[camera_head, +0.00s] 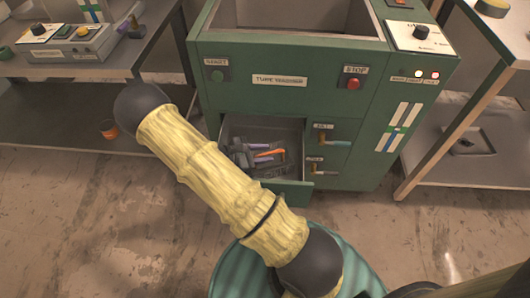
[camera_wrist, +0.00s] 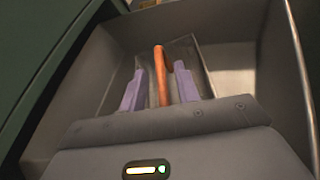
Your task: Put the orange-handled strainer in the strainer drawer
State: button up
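The orange-handled strainer shows as an orange handle (camera_head: 271,153) in the open drawer of the green machine. In the wrist view the orange handle (camera_wrist: 161,78) stands between the two purple fingers of my gripper (camera_wrist: 160,88). A gap shows on each side of the handle, so the gripper looks open around it. The strainer's body is hard to make out; a grey box-like part lies behind the handle. The drawer (camera_head: 293,190) is pulled out, and its grey walls (camera_wrist: 232,68) surround my gripper. In the head view my gripper (camera_head: 263,153) is inside the drawer.
The green machine (camera_head: 280,60) has START and STOP buttons above the drawer. Two valve levers (camera_head: 330,142) stick out right of the drawer. Tables stand left (camera_head: 90,68) and right (camera_head: 500,30). A small orange-brown cup (camera_head: 109,129) is under the left table. The floor in front is clear.

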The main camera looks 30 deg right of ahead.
jog(key=p+v, duration=0.1)
jog(key=v, duration=0.6)
jog(key=shift+p, duration=0.35)
jog(key=shift+s, duration=0.1)
jog(key=shift+r, duration=0.1)
